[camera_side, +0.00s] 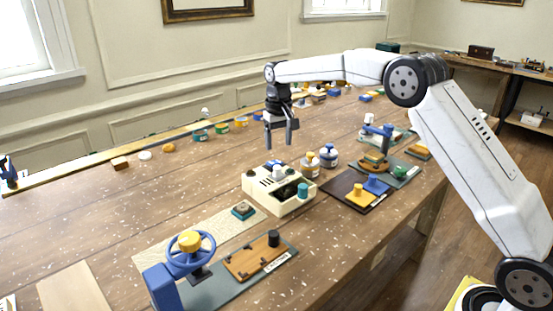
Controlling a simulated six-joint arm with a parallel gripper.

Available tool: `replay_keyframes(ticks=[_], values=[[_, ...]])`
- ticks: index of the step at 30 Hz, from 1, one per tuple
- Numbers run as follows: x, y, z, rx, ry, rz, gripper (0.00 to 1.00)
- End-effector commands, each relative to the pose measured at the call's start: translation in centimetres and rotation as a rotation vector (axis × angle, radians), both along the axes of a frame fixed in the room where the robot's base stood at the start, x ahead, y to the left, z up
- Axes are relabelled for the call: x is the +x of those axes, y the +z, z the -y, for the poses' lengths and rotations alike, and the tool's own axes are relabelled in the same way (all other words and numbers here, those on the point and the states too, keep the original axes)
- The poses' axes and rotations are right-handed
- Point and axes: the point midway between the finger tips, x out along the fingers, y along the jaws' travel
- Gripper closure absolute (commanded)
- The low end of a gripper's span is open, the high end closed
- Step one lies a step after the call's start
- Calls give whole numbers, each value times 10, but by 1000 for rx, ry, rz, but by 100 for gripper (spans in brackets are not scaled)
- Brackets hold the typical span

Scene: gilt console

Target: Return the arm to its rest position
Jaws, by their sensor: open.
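My gripper (279,138) hangs from the end of my white arm, pointing down above the wooden table. Its two dark fingers are apart with nothing between them. It is over the table a little behind the cream console box (274,208), above the surface and touching nothing that I can see. My arm reaches in from the right, with its elbow raised.
A blue handwheel (190,262) stands at the front left. A dark board (346,203) with yellow and blue pieces lies further right. Small coloured items line the back edge. The left tabletop is mostly clear.

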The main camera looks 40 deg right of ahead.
Motion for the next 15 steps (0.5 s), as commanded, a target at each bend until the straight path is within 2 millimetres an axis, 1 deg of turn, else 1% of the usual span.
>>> replay_keyframes(ticks=[8,11,15], values=[[-9,-2,-3,-1,13,10,31],[-17,-5,-6,-1,24,20,31],[-34,-10,-11,-3,46,38,31]])
